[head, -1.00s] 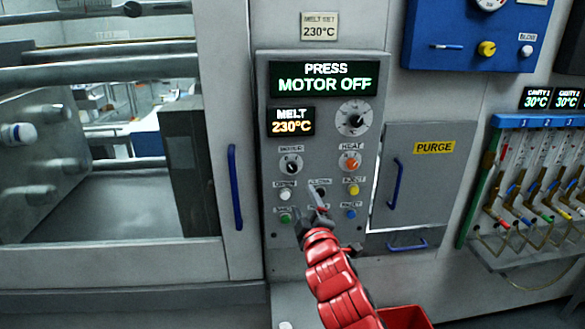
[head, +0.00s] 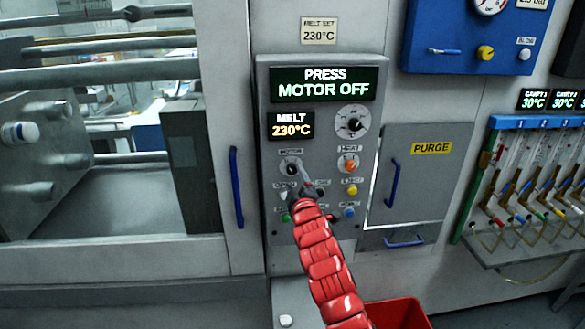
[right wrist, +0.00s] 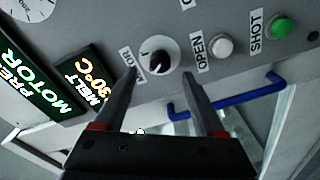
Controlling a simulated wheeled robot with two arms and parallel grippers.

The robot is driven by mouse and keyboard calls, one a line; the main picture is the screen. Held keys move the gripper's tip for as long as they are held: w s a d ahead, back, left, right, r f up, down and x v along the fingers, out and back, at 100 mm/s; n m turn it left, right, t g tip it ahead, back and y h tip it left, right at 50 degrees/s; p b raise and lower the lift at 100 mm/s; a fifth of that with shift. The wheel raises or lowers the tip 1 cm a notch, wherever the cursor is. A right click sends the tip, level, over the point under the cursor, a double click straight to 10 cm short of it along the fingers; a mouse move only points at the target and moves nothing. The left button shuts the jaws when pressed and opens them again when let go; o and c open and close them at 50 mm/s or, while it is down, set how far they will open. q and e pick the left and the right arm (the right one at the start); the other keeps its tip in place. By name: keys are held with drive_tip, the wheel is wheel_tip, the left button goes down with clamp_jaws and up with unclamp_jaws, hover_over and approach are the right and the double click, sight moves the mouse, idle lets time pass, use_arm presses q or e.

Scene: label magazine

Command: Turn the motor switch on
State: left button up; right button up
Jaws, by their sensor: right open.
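The motor switch (head: 291,167) is a black rotary knob on a white round dial, on the grey control panel (head: 264,150). It also shows in the right wrist view (right wrist: 157,61), under a label partly hidden by a finger. My right gripper (head: 300,179) is open, just in front of the panel at the lower right of the knob. In the right wrist view my fingertips (right wrist: 160,74) lie to either side of the knob; I cannot tell whether they touch it. The green display (head: 323,83) reads PRESS MOTOR OFF. My left gripper is not in view.
An orange heat knob (head: 348,166), a yellow button (head: 351,190) and a blue button (head: 349,212) sit to the right. White (right wrist: 222,47) and green (right wrist: 281,28) buttons sit near the switch. A blue door handle (head: 236,188) stands left of the panel.

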sight(292, 171)
drive_tip(key=w+p, duration=0.1)
drive_tip(key=w, duration=0.2)
drive_tip(key=shift+r, duration=0.2)
drive_tip(key=shift+w+f+p, duration=0.15)
drive_tip(key=shift+w+p, duration=0.2)
drive_tip(key=shift+w, duration=0.1)
drive_tip(key=shift+w+a+p, duration=0.25)
drive_tip(key=shift+w+p, duration=0.05)
drive_tip(key=shift+w, duration=0.45)
drive_tip(key=shift+f, duration=0.1)
clamp_jaws()
